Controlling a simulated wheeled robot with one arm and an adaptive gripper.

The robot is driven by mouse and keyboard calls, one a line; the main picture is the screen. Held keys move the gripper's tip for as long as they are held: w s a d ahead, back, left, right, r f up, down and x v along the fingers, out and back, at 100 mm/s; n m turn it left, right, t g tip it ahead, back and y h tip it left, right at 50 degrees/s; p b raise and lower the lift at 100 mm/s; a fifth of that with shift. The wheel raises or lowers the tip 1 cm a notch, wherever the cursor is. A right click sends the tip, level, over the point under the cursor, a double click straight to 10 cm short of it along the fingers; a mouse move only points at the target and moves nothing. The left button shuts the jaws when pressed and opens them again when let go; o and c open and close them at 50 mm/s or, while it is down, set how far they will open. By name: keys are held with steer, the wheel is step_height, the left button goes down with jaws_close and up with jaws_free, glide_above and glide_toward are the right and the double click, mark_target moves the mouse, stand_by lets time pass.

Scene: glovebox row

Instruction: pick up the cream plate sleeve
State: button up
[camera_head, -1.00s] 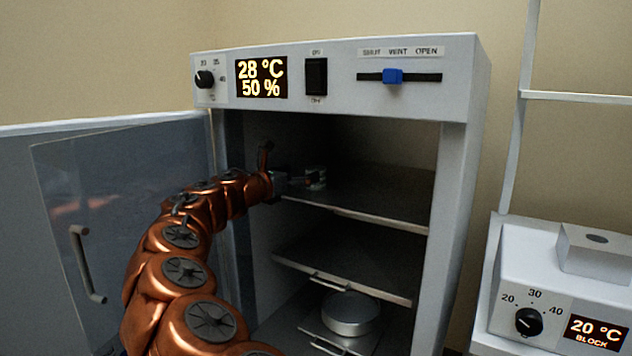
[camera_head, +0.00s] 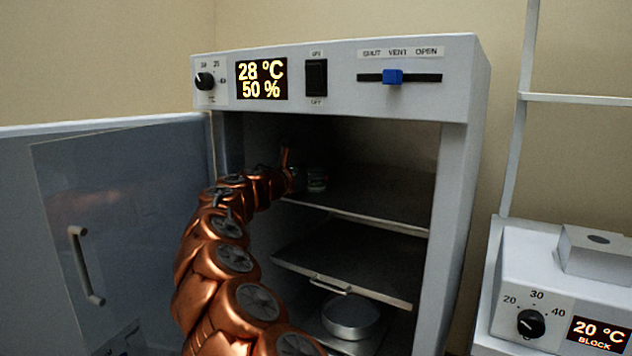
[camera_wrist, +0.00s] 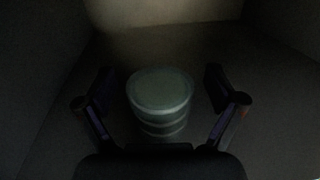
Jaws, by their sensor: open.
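The plate sleeve (camera_wrist: 160,92) shows in the wrist view as a pale, round stack with ridged sides, standing upright. The light is dim, so its cream colour is hard to confirm. My gripper (camera_wrist: 160,97) is open, with one finger on each side of the stack and a gap on both sides. In the head view a small pale stack (camera_head: 317,179) stands on the top shelf (camera_head: 375,200), just right of my arm's end. My fingers are mostly hidden there by the arm and shadow.
The cabinet (camera_head: 455,200) walls and ceiling close in around my arm. Its door (camera_head: 130,220) stands open at left. A middle shelf (camera_head: 350,262) lies below, and a round metal tin (camera_head: 350,316) sits lower. A block heater (camera_head: 535,280) stands at right.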

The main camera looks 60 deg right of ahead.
steer(key=shift+c, duration=0.3)
steer(key=c, duration=1.3)
